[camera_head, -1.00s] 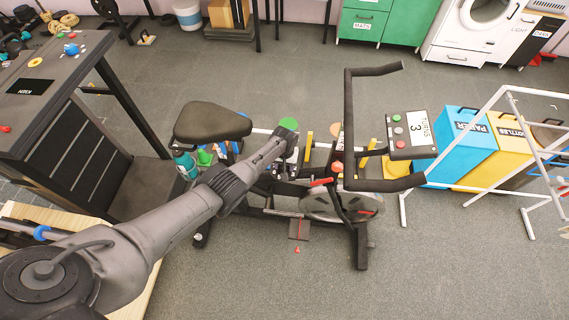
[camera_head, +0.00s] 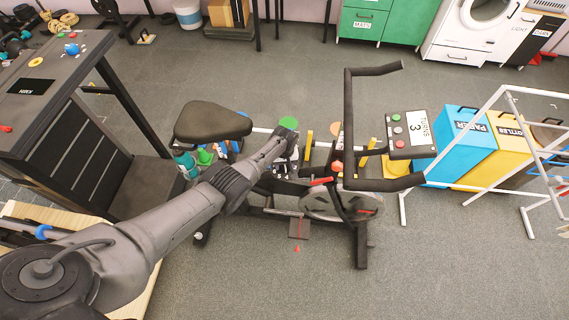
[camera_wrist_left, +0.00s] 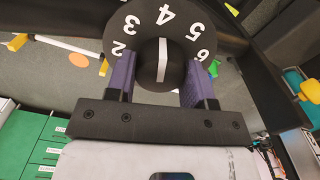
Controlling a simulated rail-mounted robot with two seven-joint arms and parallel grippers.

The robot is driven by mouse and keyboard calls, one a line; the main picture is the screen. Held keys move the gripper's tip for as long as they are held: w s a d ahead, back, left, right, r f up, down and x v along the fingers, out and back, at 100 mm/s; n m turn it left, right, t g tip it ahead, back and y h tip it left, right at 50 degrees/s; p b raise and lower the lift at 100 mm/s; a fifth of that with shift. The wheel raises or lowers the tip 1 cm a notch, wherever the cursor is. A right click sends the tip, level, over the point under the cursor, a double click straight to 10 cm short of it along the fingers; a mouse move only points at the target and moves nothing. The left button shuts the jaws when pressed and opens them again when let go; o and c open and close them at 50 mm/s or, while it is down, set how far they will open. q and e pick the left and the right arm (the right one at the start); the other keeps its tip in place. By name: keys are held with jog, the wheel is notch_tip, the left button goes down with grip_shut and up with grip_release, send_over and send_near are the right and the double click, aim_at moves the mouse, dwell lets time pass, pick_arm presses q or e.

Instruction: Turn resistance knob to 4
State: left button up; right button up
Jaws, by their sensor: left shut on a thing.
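The resistance knob (camera_wrist_left: 152,64) is black with a white pointer line, in the middle of a black dial (camera_wrist_left: 116,38) with white numbers. The line points up at about the 4, perhaps a touch toward the 3. My left gripper (camera_wrist_left: 164,76) has its purple fingers on either side of the knob and is shut on it. In the head view my left arm reaches over the exercise bike (camera_head: 362,232), with its gripper (camera_head: 288,146) at the bike's frame. The knob is not clear there. My right gripper is not in view.
The bike's seat (camera_head: 212,122) is left of my gripper and its handlebar (camera_head: 349,112) is to the right. A dark desk (camera_head: 62,122) stands at left, and blue and yellow bins (camera_head: 460,148) at right.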

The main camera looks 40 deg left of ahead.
pick_arm(q)
jog(key=shift+r, duration=0.1)
jog(key=o, duration=0.9)
notch_tip(320, 180, up, 6)
jog(key=p, duration=0.4)
jog(key=shift+r+p, duration=0.3)
jog(key=shift+r, duration=3.55)
